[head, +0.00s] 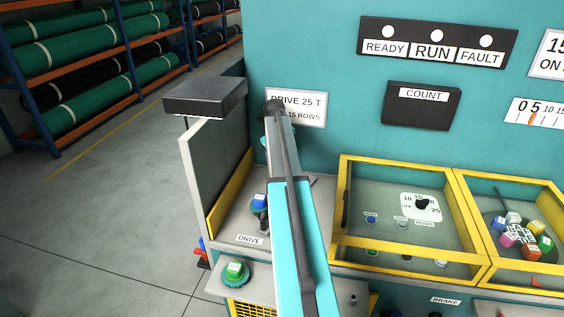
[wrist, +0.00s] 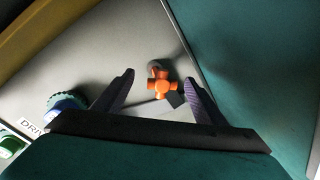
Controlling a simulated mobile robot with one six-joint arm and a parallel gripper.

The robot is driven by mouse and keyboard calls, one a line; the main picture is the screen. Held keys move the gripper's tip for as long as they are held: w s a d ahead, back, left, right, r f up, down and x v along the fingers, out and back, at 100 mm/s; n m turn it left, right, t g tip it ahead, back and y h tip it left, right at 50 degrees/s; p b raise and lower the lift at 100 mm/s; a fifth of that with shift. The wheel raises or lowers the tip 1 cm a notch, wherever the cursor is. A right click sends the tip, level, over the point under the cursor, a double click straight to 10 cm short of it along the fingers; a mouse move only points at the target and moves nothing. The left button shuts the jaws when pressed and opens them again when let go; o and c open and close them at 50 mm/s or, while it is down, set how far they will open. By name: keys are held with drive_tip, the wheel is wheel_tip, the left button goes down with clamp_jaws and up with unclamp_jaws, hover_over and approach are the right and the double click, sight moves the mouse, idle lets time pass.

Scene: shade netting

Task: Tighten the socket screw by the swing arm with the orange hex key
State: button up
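In the wrist view an orange, cross-shaped piece (wrist: 162,84), which looks like the orange hex key, stands on the pale panel. It is seen nearly end-on, and a dark shape lies beside it. My gripper (wrist: 163,82) is open, its two dark fingers apart on either side of the orange piece, with no visible contact. In the head view my arm covers this part of the panel, and I cannot make out the key or fingers there. I cannot make out the socket screw or tell which part is the swing arm.
A blue knob (head: 260,202) and DRIVE label (head: 250,239) sit left of my arm. A green button (head: 236,270) is lower. An upright panel (head: 213,150) borders the left. Yellow-framed clear covers (head: 405,163) stand right. The teal cabinet wall (head: 310,50) rises behind.

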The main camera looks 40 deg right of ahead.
drive_tip(key=shift+d+r, duration=0.1)
drive_tip(key=shift+r, duration=0.1)
drive_tip(key=shift+r+p, duration=0.55)
drive_tip(key=shift+r, duration=0.85)
drive_tip(key=n, duration=0.4)
drive_tip(key=shift+s+t, duration=0.1)
drive_tip(key=shift+t, duration=0.3)
drive_tip(key=n+y, duration=0.1)
drive_tip(key=n, duration=0.4)
drive_tip(key=shift+s+d, duration=0.1)
drive_tip(key=shift+d, duration=0.05)
drive_tip(key=n+y+p, duration=0.1)
drive_tip(key=n, duration=0.4)
drive_tip(key=shift+d+t, duration=0.1)
drive_tip(key=shift+t, duration=0.3)
drive_tip(key=shift+n+y+p, duration=0.3)
drive_tip(key=shift+n+y, duration=0.1)
drive_tip(key=shift+n, duration=1.9)
drive_tip(key=shift+f, duration=0.15)
drive_tip(key=shift+f+b, duration=0.5)
drive_tip(key=shift+f, duration=0.7)
